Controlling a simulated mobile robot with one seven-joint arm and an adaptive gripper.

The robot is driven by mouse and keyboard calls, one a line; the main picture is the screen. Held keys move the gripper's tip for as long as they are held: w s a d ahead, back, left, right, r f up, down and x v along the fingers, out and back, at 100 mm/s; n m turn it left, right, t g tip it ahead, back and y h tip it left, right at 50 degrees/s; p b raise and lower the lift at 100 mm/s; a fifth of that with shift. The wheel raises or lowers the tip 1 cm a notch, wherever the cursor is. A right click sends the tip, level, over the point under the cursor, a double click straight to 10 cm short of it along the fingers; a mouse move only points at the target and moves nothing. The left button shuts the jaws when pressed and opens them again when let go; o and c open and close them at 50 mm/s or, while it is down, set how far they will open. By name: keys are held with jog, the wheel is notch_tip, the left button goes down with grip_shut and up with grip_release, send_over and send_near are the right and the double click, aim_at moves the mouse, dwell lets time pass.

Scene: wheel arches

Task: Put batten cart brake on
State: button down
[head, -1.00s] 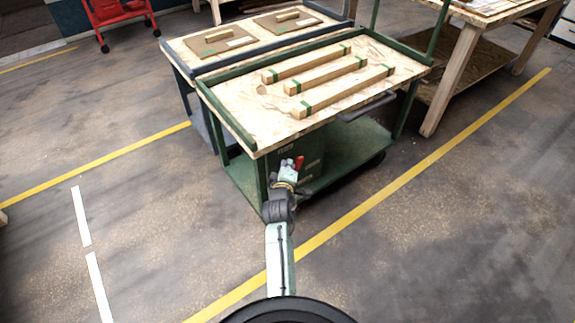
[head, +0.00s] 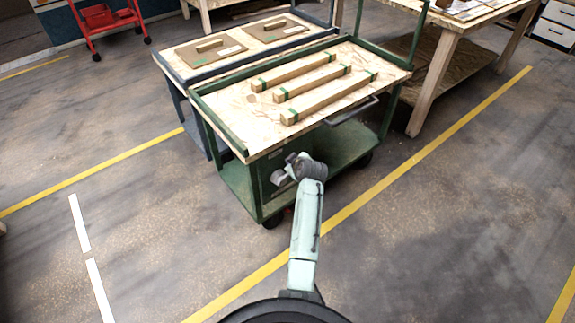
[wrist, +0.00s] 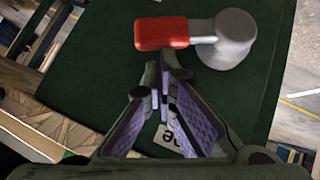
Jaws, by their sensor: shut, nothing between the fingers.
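The green batten cart (head: 218,125) stands ahead, with three wooden battens (head: 330,97) strapped in green on its top. In the wrist view, the brake's red handle (wrist: 162,33) points left from a round grey hub (wrist: 232,38) on a dark green panel (wrist: 90,50). My gripper (wrist: 166,80) is shut and empty, its fingertips just below the red handle in the picture. I cannot tell whether they touch it. In the head view my arm end (head: 300,168) is at the cart's near side and hides the handle.
A blue-grey cart (head: 185,78) with boards and blocks stands close behind the green cart. A wooden table (head: 440,75) is at the right, a red trolley (head: 103,18) at the far left. The floor in front is open, crossed by yellow lines (head: 400,165).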

jog(key=w+d+f+m+g+y+b, duration=0.1)
jog(key=d+f+y+b, duration=0.1)
jog(key=b, duration=0.1)
jog(key=shift+w+f+m+g, duration=0.1)
jog(key=shift+w+m+g, duration=0.1)
jog(key=shift+m+g, duration=0.15)
jog(key=shift+w+d+f+b, duration=0.15)
jog(key=shift+f+b, duration=0.15)
jog(key=shift+b, duration=0.3)
jog(key=shift+d, duration=0.1)
